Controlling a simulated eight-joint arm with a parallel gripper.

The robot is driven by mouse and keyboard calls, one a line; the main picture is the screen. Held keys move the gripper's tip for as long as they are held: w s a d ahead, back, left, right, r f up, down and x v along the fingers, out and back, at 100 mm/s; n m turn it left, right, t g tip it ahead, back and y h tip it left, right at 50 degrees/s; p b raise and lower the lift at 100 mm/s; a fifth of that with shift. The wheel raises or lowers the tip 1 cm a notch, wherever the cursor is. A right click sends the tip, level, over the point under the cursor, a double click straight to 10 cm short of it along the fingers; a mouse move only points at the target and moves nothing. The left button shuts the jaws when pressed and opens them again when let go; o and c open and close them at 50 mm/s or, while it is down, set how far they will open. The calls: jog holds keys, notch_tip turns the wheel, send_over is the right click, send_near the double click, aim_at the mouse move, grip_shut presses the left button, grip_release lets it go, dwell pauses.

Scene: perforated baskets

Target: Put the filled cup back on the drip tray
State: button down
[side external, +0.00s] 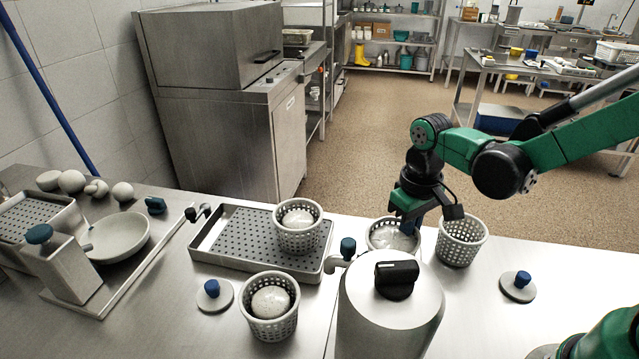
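The drip tray (232,262) is a grey perforated tray left of centre. One white perforated basket (300,242), with a pale rounded mass inside, stands upright at its right end. A second filled basket (271,325) stands on the counter in front of the tray. A third basket (374,226), also with pale contents, is right of the tray, its lower part hidden by a grey cylinder. My gripper (409,224) points down at this third basket's right rim. The fingertips are small and partly hidden, so I cannot tell whether they close on the rim.
A basket (462,248) that looks empty stands close right of my gripper. The large grey cylinder (390,315) with a black knob stands in front. Blue-knobbed discs (214,297) lie on the counter. A white bowl (118,240) and another perforated tray (35,215) are at left.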

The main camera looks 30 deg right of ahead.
jog(key=shift+r, duration=2.55)
jog(key=shift+r, duration=0.45)
notch_tip(320, 180, up, 9)
send_over(400, 249)
jog(key=w+a+r+m, duration=0.2)
jog(key=w+a+m, duration=0.6)
jog(key=w, duration=0.4)
jog(key=w+a+f+m+t, duration=0.1)
jog(key=a+m, duration=0.1)
jog(key=a, duration=0.3)
jog(key=w+a+f+m, duration=0.2)
jog(key=a, duration=0.2)
jog(key=shift+y, duration=0.4)
jog(key=shift+s+a+f, duration=0.1)
jog(key=shift+f, duration=3.25)
jog(key=shift+s+a+f, duration=0.1)
jog(key=shift+f, duration=3.25)
jog(key=shift+f, duration=0.55)
